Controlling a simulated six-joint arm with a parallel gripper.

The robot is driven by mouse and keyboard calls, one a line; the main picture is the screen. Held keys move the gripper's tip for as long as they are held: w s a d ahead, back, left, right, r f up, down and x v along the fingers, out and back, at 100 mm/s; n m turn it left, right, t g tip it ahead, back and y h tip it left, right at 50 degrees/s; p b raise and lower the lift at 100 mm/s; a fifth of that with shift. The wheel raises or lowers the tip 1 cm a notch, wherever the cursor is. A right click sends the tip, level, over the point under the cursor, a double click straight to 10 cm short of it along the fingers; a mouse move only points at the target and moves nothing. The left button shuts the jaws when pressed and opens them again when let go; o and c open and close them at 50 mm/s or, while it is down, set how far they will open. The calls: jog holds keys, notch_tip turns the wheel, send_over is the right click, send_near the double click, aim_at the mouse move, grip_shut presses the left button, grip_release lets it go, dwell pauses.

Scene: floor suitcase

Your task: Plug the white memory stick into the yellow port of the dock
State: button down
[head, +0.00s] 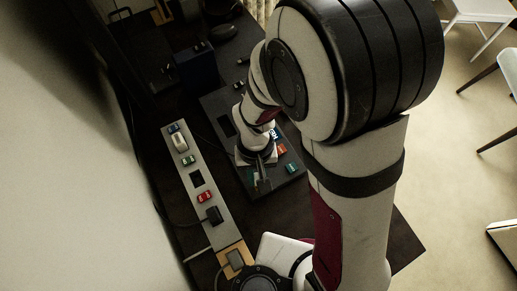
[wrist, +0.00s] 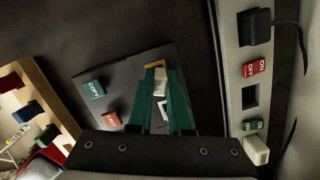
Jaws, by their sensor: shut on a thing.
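The dock (wrist: 118,77) is a dark plate. It carries a green COPY button (wrist: 93,88), a red button (wrist: 112,120), a yellow-framed port (wrist: 154,64) and a white-outlined port (wrist: 164,112). My gripper (wrist: 160,84) has green fingers, shut on the white memory stick (wrist: 160,78). The stick's far end is close to the yellow frame; I cannot tell whether it is above the port or in it. In the head view my gripper (head: 262,181) is low over the near end of the dock (head: 287,177), and the stick cannot be made out.
A grey power strip (head: 188,170) runs beside the dock, with a red switch (head: 205,197), a black plug (head: 214,215) and a white block (head: 180,143). A dark box (head: 196,68) stands behind.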

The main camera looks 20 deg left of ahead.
jog(key=shift+r, duration=0.1)
jog(key=w+d+r, duration=0.2)
jog(key=d+r, duration=0.9)
jog(key=n, duration=0.5)
send_over(258, 177)
notch_tip(258, 177, down, 3)
jog(key=shift+h, duration=0.3)
jog(key=shift+f, duration=2.9)
jog(key=shift+f, duration=1.55)
